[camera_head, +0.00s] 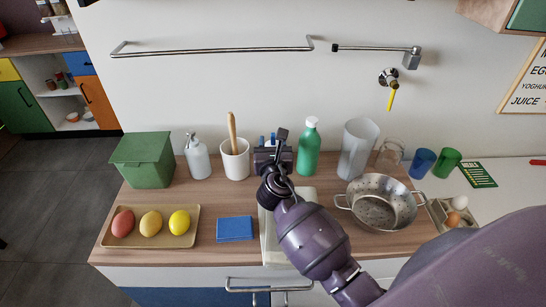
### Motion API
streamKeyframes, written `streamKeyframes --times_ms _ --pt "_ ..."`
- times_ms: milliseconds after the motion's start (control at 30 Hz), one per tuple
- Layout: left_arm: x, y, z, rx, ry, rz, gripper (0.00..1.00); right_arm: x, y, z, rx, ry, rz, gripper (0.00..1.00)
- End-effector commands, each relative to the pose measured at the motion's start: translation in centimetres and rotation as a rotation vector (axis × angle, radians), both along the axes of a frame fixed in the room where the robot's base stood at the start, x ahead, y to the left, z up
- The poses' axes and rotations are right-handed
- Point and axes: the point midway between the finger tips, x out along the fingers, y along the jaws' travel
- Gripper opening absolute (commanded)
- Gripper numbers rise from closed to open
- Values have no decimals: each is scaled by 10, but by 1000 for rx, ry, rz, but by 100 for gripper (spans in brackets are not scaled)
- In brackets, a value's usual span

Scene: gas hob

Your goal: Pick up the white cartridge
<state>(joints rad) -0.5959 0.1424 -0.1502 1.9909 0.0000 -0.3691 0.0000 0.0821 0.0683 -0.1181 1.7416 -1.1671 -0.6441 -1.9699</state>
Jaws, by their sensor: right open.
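I cannot make out a white cartridge for certain; my right arm and gripper cover the middle of the counter. My right gripper (273,157) is over the back middle of the wooden counter (330,242), between a white pot (235,163) and a green bottle (308,150). It is open, though its fingers are partly hidden by its own wrist. A pale slab (271,240) lies partly under my right forearm. My left gripper is out of view.
A green box (143,160), a white pump bottle (198,157) and a tray (122,238) of egg-shaped items stand left. A blue pad (234,228) lies front left. A frosted cylinder (357,150), a steel colander (381,204) and cups (422,162) stand right. A rail (212,50) crosses the wall.

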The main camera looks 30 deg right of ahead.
Motion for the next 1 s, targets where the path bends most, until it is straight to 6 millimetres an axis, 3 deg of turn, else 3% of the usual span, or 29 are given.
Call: streamKeyframes --times_ms 400,700,767,1000 --pt "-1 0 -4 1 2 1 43 41 -23 -5 0 0 0 45" --pt "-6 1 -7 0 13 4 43 45 -26 -5 1 0 0 45" --pt "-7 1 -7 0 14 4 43 45 -26 -5 1 0 0 39" --pt "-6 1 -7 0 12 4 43 45 -26 -5 1 0 0 2"
